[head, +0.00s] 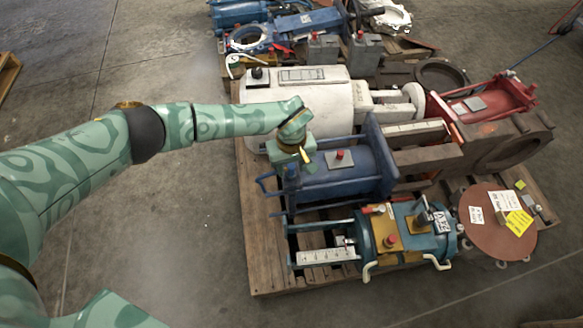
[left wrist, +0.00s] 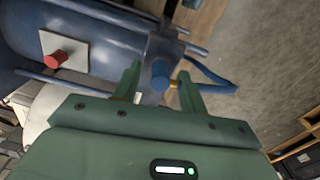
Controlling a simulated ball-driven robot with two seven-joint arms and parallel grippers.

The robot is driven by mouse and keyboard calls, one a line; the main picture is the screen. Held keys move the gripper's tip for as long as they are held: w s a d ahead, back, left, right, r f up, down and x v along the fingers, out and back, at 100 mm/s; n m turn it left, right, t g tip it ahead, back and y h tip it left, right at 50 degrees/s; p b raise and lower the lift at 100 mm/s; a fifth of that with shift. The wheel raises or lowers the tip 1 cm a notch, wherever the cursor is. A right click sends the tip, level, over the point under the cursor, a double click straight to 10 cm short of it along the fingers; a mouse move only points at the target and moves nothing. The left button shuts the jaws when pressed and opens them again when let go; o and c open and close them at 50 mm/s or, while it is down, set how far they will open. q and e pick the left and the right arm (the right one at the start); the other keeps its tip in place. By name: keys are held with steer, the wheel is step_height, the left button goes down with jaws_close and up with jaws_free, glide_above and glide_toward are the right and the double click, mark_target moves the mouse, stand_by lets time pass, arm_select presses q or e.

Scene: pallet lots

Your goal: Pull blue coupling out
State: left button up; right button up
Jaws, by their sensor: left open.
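The blue coupling (left wrist: 160,74) is a short blue cylinder at the end of a blue cylindrical unit, seen in the left wrist view. The unit (head: 345,172) lies on the wooden pallet in the head view and has a red knob on a plate. My left gripper (left wrist: 160,80) is open, with one green finger on each side of the coupling. I cannot tell whether either finger touches it. In the head view my left gripper (head: 294,160) is at the left end of the blue unit and hides the coupling there. My right gripper is not in view.
A white cylinder (head: 320,97) lies just behind the blue unit. A teal unit (head: 400,235) and a reddish disc (head: 497,222) are in front. A blue handle (left wrist: 208,77) stands close beside the fingers. The floor (head: 170,220) left of the pallet is clear.

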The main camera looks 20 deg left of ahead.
mark_target(291, 166)
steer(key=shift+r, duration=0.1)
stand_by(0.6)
arm_select(q)
jaws_close()
steer(key=shift+r, duration=0.15)
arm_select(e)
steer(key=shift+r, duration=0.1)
